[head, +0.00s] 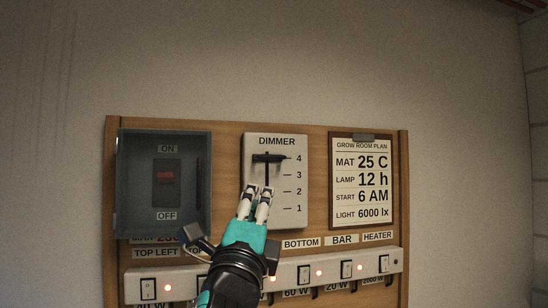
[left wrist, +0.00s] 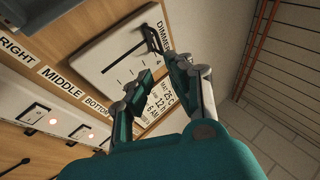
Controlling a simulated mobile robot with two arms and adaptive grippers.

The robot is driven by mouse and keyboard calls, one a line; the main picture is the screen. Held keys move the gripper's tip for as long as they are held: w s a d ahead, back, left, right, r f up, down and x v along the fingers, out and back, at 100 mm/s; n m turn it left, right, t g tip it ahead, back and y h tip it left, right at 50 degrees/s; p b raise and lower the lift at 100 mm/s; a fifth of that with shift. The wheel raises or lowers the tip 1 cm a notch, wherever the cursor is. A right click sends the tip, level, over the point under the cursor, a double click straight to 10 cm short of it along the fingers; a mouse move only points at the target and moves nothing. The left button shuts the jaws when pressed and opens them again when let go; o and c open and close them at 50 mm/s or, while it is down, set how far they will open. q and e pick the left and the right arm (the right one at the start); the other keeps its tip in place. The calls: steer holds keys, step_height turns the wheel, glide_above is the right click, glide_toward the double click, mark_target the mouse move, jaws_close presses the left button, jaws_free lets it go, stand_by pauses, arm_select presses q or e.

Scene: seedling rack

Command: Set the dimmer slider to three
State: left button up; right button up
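The dimmer panel (head: 289,211) is a pale plate with a vertical slot and a scale of 1 to 4, with 4 at the top. Its black slider handle (head: 269,158) is level with the 4. My left gripper (head: 258,190) is just below the handle in the head view, in front of the slot's lower part, which it hides. In the left wrist view the two fingertips (left wrist: 159,68) are apart with nothing between them. The slider handle (left wrist: 153,40) shows there just beyond the fingertips, apparently not gripped. My right gripper is in neither view.
Left of the dimmer is a grey switch box (head: 136,185) with a red ON/OFF switch. Right of it hangs a grow room plan card (head: 362,215). Below runs a strip (head: 331,280) of rocker switches with lit red lamps, partly hidden by my arm. The wall above is clear.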

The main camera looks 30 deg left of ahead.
mark_target(272, 158)
arm_select(q)
steer(key=p+x, duration=0.7)
steer(key=x, duration=0.9)
steer(key=shift+f, duration=0.1)
steer(key=shift+w+a+r+p, duration=0.1)
steer(key=shift+w+a+p, duration=0.05)
steer(key=shift+w+p, duration=0.15)
steer(key=shift+w+a+r+p, duration=0.1)
steer(key=shift+w+a+p, duration=0.05)
steer(key=shift+w, duration=0.3)
jaws_close()
steer(key=shift+f, duration=0.1)
